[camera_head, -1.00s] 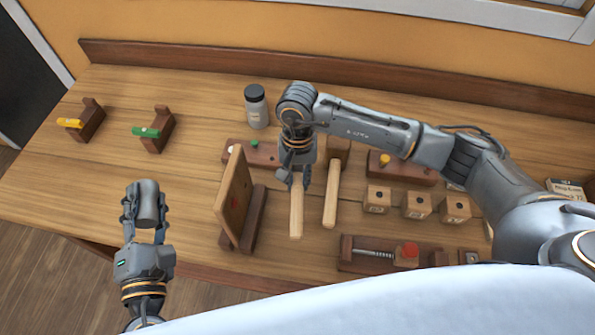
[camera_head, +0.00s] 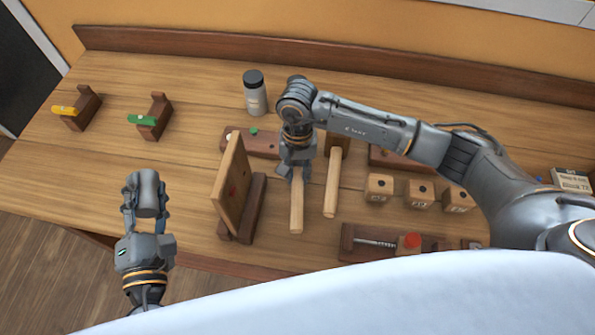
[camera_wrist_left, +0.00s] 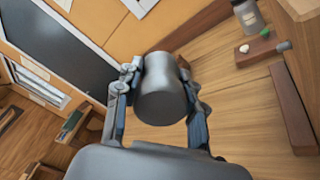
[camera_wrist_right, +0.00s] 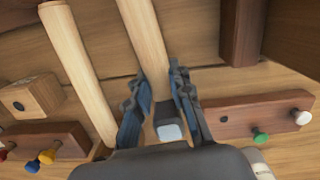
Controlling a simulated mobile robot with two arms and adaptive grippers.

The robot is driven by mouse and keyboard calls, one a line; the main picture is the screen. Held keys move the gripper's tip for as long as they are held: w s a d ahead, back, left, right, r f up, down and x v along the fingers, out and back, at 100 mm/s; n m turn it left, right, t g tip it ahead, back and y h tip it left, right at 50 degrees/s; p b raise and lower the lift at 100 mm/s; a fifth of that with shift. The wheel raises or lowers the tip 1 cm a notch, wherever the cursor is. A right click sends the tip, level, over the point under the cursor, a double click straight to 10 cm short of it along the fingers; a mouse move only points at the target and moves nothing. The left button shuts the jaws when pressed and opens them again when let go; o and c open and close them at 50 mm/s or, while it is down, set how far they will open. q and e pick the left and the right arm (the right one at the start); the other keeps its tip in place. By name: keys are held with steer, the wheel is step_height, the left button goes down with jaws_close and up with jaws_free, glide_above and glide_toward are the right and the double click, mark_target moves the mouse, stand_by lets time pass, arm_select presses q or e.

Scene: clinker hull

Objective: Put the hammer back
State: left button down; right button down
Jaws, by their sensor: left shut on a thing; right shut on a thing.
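My right gripper (camera_head: 297,170) points down over the middle of the bench and is shut on the hammer (camera_head: 297,208), whose pale wooden handle reaches toward the front edge. In the right wrist view the handle (camera_wrist_right: 146,40) runs between the fingers, with a small grey head (camera_wrist_right: 168,122) near the palm. I cannot tell whether the hammer touches the bench. A second pale handle (camera_head: 332,185) with a wooden head lies just right of it, apart. My left gripper (camera_head: 147,208) is shut on a grey metal cylinder (camera_head: 146,185), off the bench's front left edge.
An upright wooden board (camera_head: 231,185) on a dark base stands left of the hammer. A black-capped jar (camera_head: 255,95) and a peg block (camera_head: 250,143) are behind. Wooden cubes (camera_head: 379,187) and a screw clamp (camera_head: 375,242) are at right. Two small holders (camera_head: 154,118) stand back left.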

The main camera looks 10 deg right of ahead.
arm_select(q)
steer(key=shift+f+b, duration=0.3)
steer(key=shift+b, duration=0.1)
arm_select(e)
steer(key=shift+f, duration=0.3)
steer(key=c, duration=1.1)
jaws_free()
arm_select(q)
steer(key=shift+r+p, duration=1.55)
arm_select(e)
steer(key=shift+r, duration=4.05)
